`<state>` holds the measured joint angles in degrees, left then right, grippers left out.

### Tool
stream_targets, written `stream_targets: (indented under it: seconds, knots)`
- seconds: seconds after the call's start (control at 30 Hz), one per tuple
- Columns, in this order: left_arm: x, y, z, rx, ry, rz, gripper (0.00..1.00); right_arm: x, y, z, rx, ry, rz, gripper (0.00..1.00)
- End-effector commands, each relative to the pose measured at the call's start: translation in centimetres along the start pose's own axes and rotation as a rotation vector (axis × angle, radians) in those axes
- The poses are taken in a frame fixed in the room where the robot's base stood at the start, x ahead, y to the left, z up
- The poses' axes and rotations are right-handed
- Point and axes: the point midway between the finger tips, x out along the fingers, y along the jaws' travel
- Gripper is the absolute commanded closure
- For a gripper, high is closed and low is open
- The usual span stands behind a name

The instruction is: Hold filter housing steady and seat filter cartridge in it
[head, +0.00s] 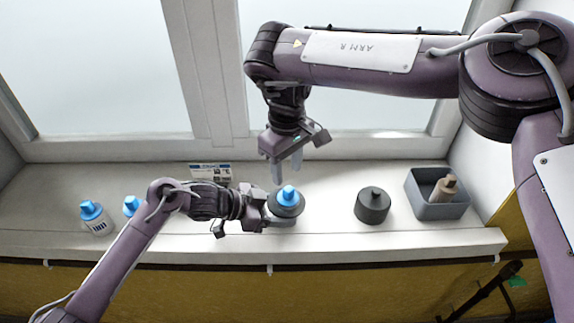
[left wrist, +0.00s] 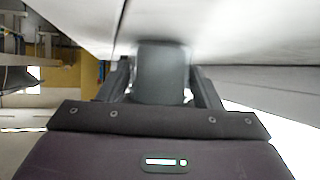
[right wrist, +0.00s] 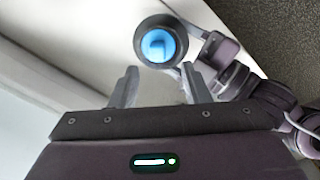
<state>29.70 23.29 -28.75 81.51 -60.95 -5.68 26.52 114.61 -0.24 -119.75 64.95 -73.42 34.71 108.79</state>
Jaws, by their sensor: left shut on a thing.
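The filter housing (head: 292,212) is a dark grey round cup near the middle of the sill. My left gripper (head: 279,221) is shut on it from the left; its grey wall (left wrist: 162,72) fills the gap between the fingers in the left wrist view. A blue-topped filter cartridge (head: 289,193) stands upright in the housing's opening. In the right wrist view the blue top (right wrist: 158,46) lies inside the dark ring of the housing. How deep it sits cannot be told. My right gripper (head: 283,172) is open and empty, just above and behind the cartridge, apart from it.
Two blue-topped white cartridges (head: 93,218) (head: 131,206) stand at the left, one partly behind my left arm. A dark round lidded piece (head: 372,207) stands right of the housing. A grey bin (head: 425,211) holds a tan-topped cartridge (head: 444,188). A printed card (head: 210,171) lies behind.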

Motion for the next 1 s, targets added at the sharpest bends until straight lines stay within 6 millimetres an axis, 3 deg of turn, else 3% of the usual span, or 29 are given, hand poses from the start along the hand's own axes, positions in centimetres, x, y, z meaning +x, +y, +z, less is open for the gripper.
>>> stream_targets:
  seconds: [0.63, 1.0]
  knots:
    - [0.0, 0.0, 0.0, 0.000, 0.001, 0.000, 0.54, -0.2, 0.0, 0.0, 0.000, 0.001, 0.001, 0.56]
    - [0.0, 0.0, 0.0, 0.000, 0.001, 0.000, 0.54, -5.3, 0.0, -0.1, 0.001, 0.002, 0.002, 0.56]
